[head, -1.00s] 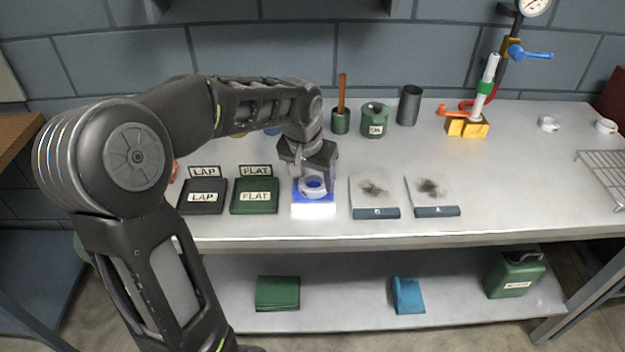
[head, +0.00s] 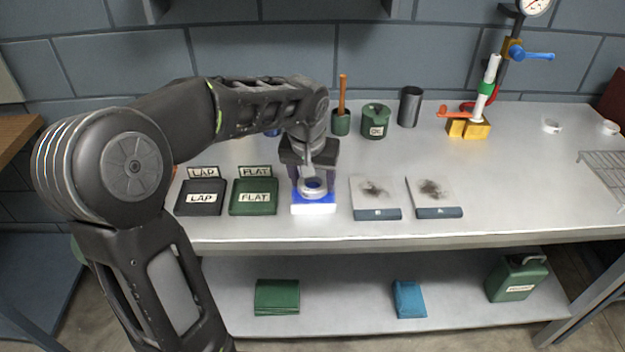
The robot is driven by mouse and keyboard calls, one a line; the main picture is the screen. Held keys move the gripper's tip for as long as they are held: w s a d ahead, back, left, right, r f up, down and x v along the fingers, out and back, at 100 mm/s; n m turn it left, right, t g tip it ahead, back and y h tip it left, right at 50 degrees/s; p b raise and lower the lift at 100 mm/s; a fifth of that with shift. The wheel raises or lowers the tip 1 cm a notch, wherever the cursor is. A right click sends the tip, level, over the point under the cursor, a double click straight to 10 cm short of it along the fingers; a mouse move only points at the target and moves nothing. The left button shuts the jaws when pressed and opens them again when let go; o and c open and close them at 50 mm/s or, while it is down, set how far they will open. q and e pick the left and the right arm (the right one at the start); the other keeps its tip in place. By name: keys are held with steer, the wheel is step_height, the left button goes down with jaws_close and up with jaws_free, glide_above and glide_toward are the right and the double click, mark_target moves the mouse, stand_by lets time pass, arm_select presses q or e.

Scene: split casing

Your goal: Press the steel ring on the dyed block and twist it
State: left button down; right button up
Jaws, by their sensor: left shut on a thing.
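The dyed block (head: 314,207) lies near the front edge of the bench, with a blue top and a bright white front face. The steel ring (head: 313,188) is on its blue top, or very close to it; contact is hard to tell. My left gripper (head: 313,184) points down over the block and is shut on the ring, one finger on each side. My right gripper is not in view.
Black LAP (head: 201,211) and green FLAT (head: 253,210) trays stand left of the block. Two pale plates with dark smudges (head: 375,192) (head: 434,190) lie to the right. A green pot (head: 375,124), a dark cylinder (head: 410,107) and a gauge stand (head: 469,128) are behind.

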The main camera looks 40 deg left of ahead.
arm_select(q)
steer(key=shift+s+f+n+b, duration=0.1)
steer(key=shift+f+n+b, duration=0.1)
steer(key=shift+n+b, duration=0.4)
steer(key=shift+p, duration=0.3)
steer(key=shift+r+m+p, duration=0.1)
steer(key=shift+m+p, duration=0.2)
steer(key=shift+m, duration=0.8)
step_height(320, 180, up, 7)
steer(key=p, duration=0.5)
stand_by(0.5)
